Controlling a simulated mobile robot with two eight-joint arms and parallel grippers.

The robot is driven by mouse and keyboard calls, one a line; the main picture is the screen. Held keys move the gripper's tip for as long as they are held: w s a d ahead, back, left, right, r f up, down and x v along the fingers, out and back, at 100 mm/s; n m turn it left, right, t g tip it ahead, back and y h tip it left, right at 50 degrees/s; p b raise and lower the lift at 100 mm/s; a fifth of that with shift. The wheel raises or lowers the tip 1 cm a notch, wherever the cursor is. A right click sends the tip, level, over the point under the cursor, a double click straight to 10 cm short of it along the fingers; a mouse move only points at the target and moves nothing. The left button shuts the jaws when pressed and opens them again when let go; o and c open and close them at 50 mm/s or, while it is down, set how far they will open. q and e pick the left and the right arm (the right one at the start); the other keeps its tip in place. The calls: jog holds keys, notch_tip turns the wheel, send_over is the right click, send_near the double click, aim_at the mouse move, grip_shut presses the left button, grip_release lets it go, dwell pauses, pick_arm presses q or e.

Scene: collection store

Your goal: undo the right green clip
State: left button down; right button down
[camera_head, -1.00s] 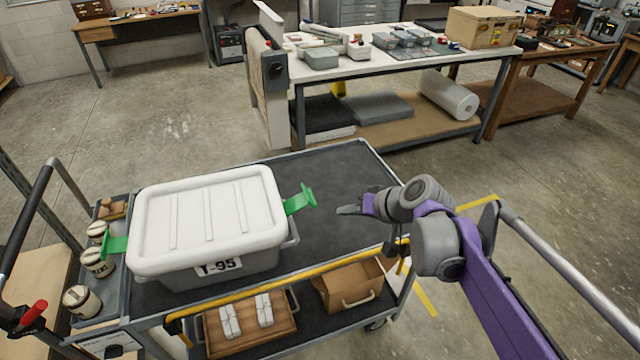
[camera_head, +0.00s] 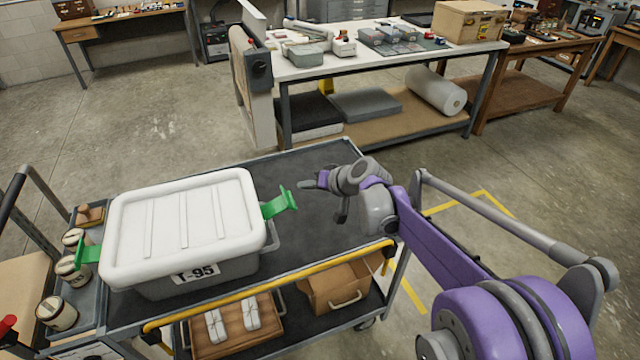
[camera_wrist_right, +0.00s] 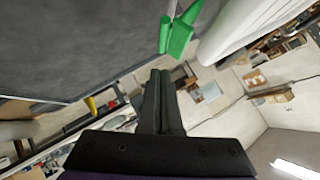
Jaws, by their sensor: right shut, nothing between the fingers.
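The right green clip (camera_head: 279,204) sticks out from the right end of a grey box (camera_head: 160,284) with a white lid (camera_head: 183,228), labelled T-95. The clip angles outward and up, away from the lid. My right gripper (camera_head: 305,184) is shut and empty, just right of the clip and apart from it. In the right wrist view the green clip (camera_wrist_right: 178,36) is beyond the shut fingertips (camera_wrist_right: 160,74), with a gap between. The left green clip (camera_head: 88,252) sticks out at the box's other end. My left gripper is not in view.
The box stands on a dark cart top (camera_head: 300,160) with free room behind and right of it. A yellow bar (camera_head: 270,287) runs along the cart's front. Several jars (camera_head: 57,313) stand at the left. A white workbench (camera_head: 380,55) is behind.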

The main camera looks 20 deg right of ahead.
jog(key=shift+a+f, duration=0.55)
jog(key=shift+f, duration=0.25)
jog(key=shift+a+f, duration=0.5)
jog(key=shift+f, duration=0.25)
jog(key=f, duration=0.1)
jog(key=d+f+b, duration=0.1)
jog(key=shift+s+f, duration=0.1)
jog(key=shift+f, duration=0.3)
jog(key=shift+r, duration=0.15)
jog(key=shift+r+p, duration=0.3)
jog(key=shift+r, duration=0.4)
